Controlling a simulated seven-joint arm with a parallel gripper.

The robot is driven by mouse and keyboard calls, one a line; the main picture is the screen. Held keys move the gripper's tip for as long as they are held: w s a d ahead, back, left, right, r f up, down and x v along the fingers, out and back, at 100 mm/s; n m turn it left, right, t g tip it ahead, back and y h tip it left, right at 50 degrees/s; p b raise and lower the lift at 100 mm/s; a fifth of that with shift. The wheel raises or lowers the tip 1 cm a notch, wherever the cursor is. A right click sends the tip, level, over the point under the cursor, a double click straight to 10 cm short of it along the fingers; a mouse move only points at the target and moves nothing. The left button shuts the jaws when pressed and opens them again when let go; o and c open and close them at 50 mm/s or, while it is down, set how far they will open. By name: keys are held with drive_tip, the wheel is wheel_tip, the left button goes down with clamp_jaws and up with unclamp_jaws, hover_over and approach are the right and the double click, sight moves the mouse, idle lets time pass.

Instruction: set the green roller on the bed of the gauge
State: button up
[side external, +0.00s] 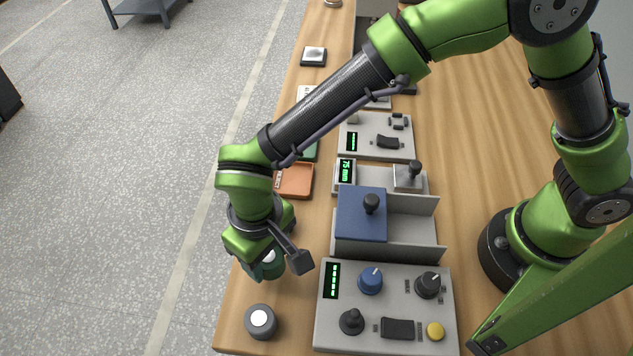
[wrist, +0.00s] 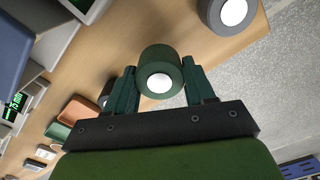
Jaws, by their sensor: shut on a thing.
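The green roller (wrist: 161,62), a short dark green cylinder with a white end face, sits between the two fingers of my gripper (wrist: 158,82) in the wrist view. My gripper is shut on it. In the side view my gripper (side external: 268,268) is near the table's left edge, and the green roller (side external: 267,259) is partly hidden behind it. The gauge (side external: 345,186), a grey unit with a green "75 mm" display and a black-knobbed metal block, lies farther back. Its display also shows in the wrist view (wrist: 17,103). I cannot clearly make out its bed.
A grey roller (side external: 262,322) stands on the table in front of my gripper. A blue-lidded box (side external: 362,215) and a control panel (side external: 385,305) stand to the right. An orange tray (side external: 297,181) and a green tray (side external: 309,152) lie farther back. The table's left edge is close.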

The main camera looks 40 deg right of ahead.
drive_tip(key=r, duration=0.5)
drive_tip(key=w+r, duration=0.1)
drive_tip(key=r, duration=0.1)
drive_tip(key=shift+d+r, duration=0.15)
drive_tip(key=shift+d, duration=0.2)
drive_tip(key=w+d+m, duration=0.1)
drive_tip(key=d, duration=0.5)
drive_tip(key=w+d+m, duration=0.2)
drive_tip(key=d, duration=0.5)
drive_tip(key=w+d+m, duration=0.2)
drive_tip(key=d, duration=0.5)
drive_tip(key=shift+w, duration=0.25)
drive_tip(key=shift+m, duration=0.6)
drive_tip(key=s+d+f, duration=0.1)
drive_tip(key=d, duration=0.1)
drive_tip(key=s+d+f, duration=0.1)
drive_tip(key=d, duration=0.1)
drive_tip(key=s+d+f, duration=0.1)
drive_tip(key=d, duration=0.1)
drive_tip(key=shift+s+d, duration=0.15)
drive_tip(key=shift+s, duration=0.1)
drive_tip(key=shift+w+f, duration=0.1)
drive_tip(key=shift+f, duration=1.25)
drive_tip(key=shift+f, duration=0.15)
drive_tip(key=shift+f, duration=0.65)
